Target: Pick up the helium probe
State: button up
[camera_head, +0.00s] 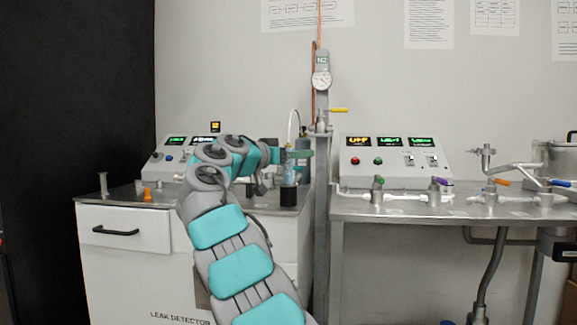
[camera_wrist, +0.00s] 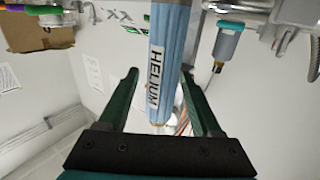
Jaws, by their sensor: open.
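The helium probe (camera_wrist: 168,60) is a light blue cylinder marked HELIUM, running through the middle of the wrist view. In the head view the probe (camera_head: 289,175) stands upright in a small black holder (camera_head: 288,197) on the leak detector's top. My gripper (camera_wrist: 158,75) is open, with one dark green finger on each side of the probe. A gap shows on the left; the right finger looks close to the probe, and I cannot tell if it touches. In the head view my gripper (camera_head: 290,157) is at the probe's upper part.
The leak detector cabinet (camera_head: 125,230) bears a control panel (camera_head: 165,160) and small fittings. A grey post (camera_head: 322,230) with a gauge stands just right of the probe. A metal table (camera_head: 450,208) with a panel, pipes and valves lies further right.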

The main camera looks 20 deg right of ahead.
jog(key=shift+c, duration=0.2)
grip_shut()
dwell(0.3)
